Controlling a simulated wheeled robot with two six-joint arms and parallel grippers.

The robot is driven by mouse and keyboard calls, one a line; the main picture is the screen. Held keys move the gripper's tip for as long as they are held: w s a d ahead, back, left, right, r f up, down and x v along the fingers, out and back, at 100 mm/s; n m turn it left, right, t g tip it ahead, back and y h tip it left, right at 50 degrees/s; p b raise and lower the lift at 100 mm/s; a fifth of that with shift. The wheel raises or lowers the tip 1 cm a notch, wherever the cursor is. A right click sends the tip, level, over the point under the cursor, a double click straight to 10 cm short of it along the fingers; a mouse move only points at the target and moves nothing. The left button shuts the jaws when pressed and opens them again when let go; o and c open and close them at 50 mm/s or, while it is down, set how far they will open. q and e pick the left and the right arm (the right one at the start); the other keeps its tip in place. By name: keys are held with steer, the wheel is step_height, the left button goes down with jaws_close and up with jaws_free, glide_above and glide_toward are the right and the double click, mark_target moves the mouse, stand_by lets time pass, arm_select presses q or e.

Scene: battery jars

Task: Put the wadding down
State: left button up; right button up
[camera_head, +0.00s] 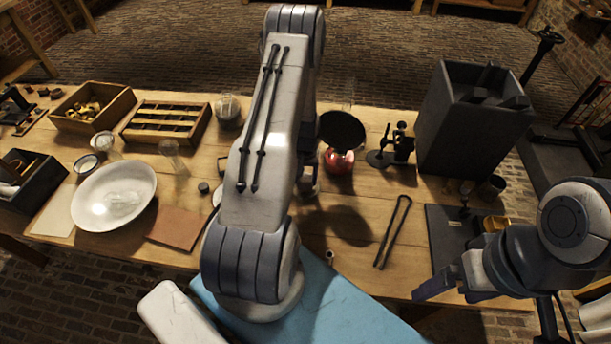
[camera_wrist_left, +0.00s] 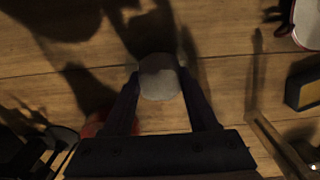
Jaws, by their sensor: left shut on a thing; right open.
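In the left wrist view the wadding (camera_wrist_left: 158,77) is a rounded grey-white lump between the two dark fingertips of my left gripper (camera_wrist_left: 160,85). The gripper is shut on it, over the wooden table; I cannot tell whether the wadding touches the wood. In the head view my left arm hides the wadding and most of that gripper. My right gripper (camera_head: 447,287) is open and empty at the table's front right edge.
A white dish (camera_head: 84,217) holding pale material stands at the left. A red object (camera_head: 339,162) under a black disc, a black stand (camera_head: 390,152) and tongs (camera_head: 394,232) lie right of my left arm. A tall dark box (camera_head: 458,140) stands at the right.

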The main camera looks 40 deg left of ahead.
arm_select(q)
steer(key=shift+f, duration=0.15)
steer(key=o, duration=1.3)
